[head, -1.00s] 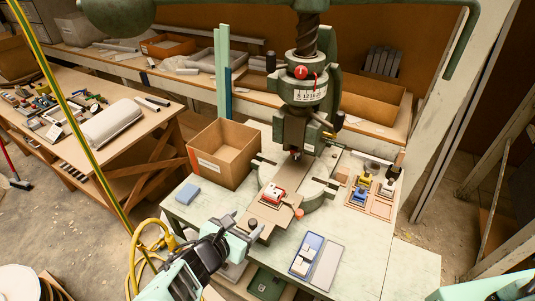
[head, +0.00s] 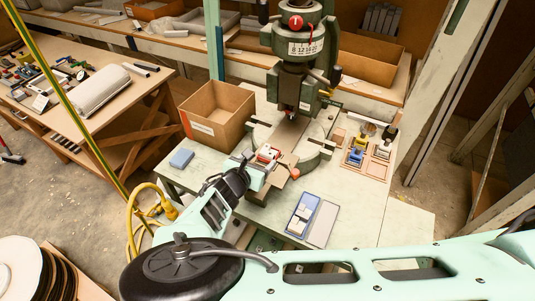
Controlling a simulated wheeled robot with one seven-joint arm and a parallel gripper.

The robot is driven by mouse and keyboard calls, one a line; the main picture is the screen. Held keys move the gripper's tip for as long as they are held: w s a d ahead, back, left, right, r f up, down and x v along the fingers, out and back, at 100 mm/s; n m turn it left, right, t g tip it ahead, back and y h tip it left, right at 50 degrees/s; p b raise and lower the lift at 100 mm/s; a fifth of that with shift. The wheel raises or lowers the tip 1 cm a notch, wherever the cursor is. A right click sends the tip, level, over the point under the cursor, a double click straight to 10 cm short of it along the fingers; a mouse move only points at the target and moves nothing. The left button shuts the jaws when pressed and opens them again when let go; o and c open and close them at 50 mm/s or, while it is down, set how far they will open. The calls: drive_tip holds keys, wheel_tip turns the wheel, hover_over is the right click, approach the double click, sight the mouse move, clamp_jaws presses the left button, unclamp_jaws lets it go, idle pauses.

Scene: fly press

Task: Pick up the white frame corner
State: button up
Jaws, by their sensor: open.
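A small white piece (head: 268,152), which looks like the white frame corner, sits in a red holder (head: 262,158) on the press bed, below the press head. My gripper (head: 257,170) is open just in front of the holder, on its near left side. Its fingers partly hide the holder's near side. I cannot tell whether they touch the white piece or the holder. Other white pieces (head: 300,217) lie in a blue tray (head: 305,203) near the table's front; their exact shape is too small to tell.
The green fly press (head: 303,65) stands behind the holder. A wooden tray (head: 377,170) with blue and yellow parts lies right. A grey plate (head: 324,223) lies beside the blue tray.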

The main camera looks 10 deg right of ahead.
sight(267, 152)
drive_tip(key=b+x, duration=0.1)
drive_tip(key=x, duration=0.3)
drive_tip(key=shift+w+d, duration=0.25)
drive_tip(key=shift+d, duration=0.05)
drive_tip(key=c, duration=1.2)
drive_tip(key=shift+o, duration=0.2)
